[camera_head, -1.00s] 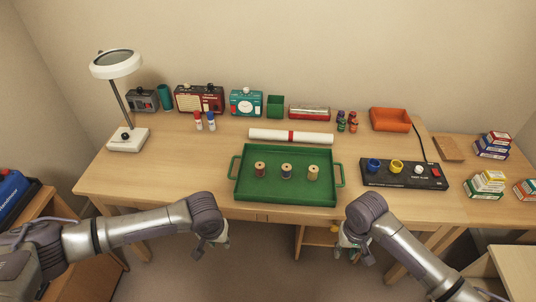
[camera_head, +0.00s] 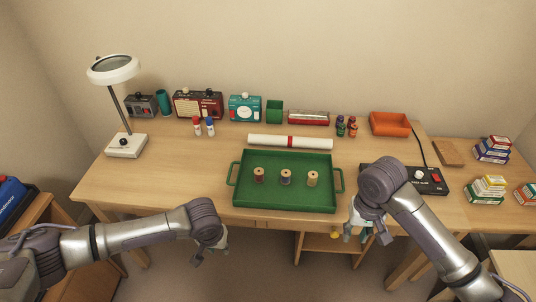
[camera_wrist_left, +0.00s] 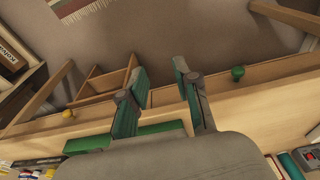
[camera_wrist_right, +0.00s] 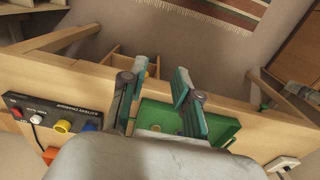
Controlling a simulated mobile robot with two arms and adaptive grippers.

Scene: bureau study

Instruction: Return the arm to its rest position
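My left gripper (camera_head: 208,252) hangs in front of the desk's front edge, left of the green tray, in the head view. In the left wrist view its two fingers (camera_wrist_left: 160,92) stand apart with nothing between them. My right gripper (camera_head: 362,234) is at the desk's front edge, right of the tray, in the head view. In the right wrist view its fingers (camera_wrist_right: 160,92) are apart and empty. The right forearm hides part of the black switch panel (camera_head: 432,185).
The green tray (camera_head: 240,196) holds three thread spools (camera_head: 285,178) on the desk (camera_head: 130,185). A white roll (camera_head: 290,142) lies behind it. A magnifier lamp (camera_head: 126,146) stands at the left. An orange bin (camera_head: 390,124) is at the back right. Floor space is open before the desk.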

